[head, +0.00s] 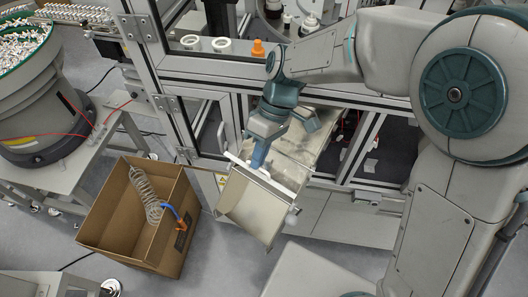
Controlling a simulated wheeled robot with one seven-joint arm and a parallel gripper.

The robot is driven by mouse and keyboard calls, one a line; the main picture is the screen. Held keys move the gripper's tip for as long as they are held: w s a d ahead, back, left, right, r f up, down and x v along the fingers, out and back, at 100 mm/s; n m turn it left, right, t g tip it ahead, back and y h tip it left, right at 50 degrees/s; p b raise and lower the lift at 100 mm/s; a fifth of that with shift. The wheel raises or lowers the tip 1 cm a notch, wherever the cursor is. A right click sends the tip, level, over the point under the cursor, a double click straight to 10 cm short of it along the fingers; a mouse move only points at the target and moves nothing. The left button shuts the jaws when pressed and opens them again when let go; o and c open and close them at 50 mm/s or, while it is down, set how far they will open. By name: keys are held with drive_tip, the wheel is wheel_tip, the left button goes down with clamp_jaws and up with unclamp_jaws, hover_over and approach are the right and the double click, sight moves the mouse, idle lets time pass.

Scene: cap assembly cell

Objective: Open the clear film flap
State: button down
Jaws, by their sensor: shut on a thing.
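My gripper (259,163) points down in front of the machine's lower bay. It is shut at the white upper edge of a pale, box-shaped bin (248,208). The bin is tilted and its open inside shows. A pale, cloudy panel (316,146) lies behind and to the right of my gripper, at the bay opening. It may be the clear film flap, but I cannot tell for sure. My wrist hides part of this panel and of the bay.
A cardboard box (132,232) with a coiled hose (146,196) stands on the floor at left. A framed glass door (208,130) is left of the bay. White rings and an orange part (258,48) sit on the ledge above. A bowl feeder (32,95) stands far left.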

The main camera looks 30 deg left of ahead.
drive_tip(key=c, duration=1.6)
unclamp_jaws()
drive_tip(key=shift+o, duration=0.2)
drive_tip(key=shift+r, duration=0.3)
wheel_tip(320, 180, up, 3)
drive_tip(key=shift+w+f+b, duration=0.1)
drive_tip(key=shift+f+b, duration=0.05)
drive_tip(key=shift+b, duration=0.5)
drive_tip(key=w+d+r+b, duration=0.2)
drive_tip(key=w+d+r, duration=0.2)
drive_tip(key=d+r, duration=0.3)
drive_tip(key=d, duration=0.4)
drive_tip(key=shift+r, duration=0.35)
drive_tip(key=shift+w+a, duration=0.1)
